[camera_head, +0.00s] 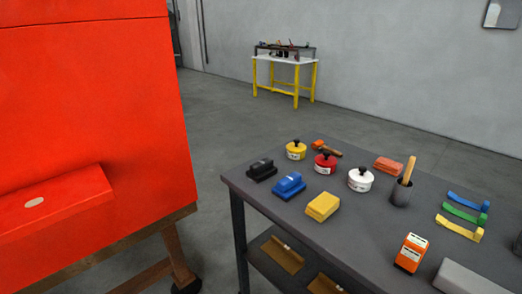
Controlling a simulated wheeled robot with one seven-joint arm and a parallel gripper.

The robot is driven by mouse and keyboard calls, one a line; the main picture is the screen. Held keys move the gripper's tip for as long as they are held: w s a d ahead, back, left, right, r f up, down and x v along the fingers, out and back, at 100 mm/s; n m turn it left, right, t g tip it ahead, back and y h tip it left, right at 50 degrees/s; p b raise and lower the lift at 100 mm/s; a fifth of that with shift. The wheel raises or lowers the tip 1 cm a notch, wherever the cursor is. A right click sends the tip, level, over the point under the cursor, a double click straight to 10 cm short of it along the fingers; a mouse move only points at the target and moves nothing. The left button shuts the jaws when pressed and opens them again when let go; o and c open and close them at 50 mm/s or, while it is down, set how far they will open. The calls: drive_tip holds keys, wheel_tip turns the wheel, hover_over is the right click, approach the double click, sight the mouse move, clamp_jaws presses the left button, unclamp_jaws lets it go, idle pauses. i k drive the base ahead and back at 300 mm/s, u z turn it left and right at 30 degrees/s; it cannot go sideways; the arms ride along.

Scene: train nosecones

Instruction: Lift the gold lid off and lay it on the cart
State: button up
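A dark grey cart (345,235) with a lower shelf stands at the right in the head view. I cannot pick out a gold lid with certainty. A small yellow round tin (296,152) with a black knob on top stands near the cart's far left edge. A large red body (85,110) fills the left side. A red ledge juts from its front, with a pale oval spot (34,202) on its top. My gripper is not in view.
The cart top holds red (325,165) and white (360,180) round tins, black, blue and yellow blocks, a dark cup (401,193), coloured strips and an orange box (411,254). A wooden stand (170,250) carries the red body. Floor between it and the cart is clear.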

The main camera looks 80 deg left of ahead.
sight(296, 147)
drive_tip(key=z, duration=0.05)
drive_tip(key=k, duration=1.25)
drive_tip(key=u, duration=1.35)
drive_tip(key=i, duration=2)
drive_tip(key=z, duration=0.05)
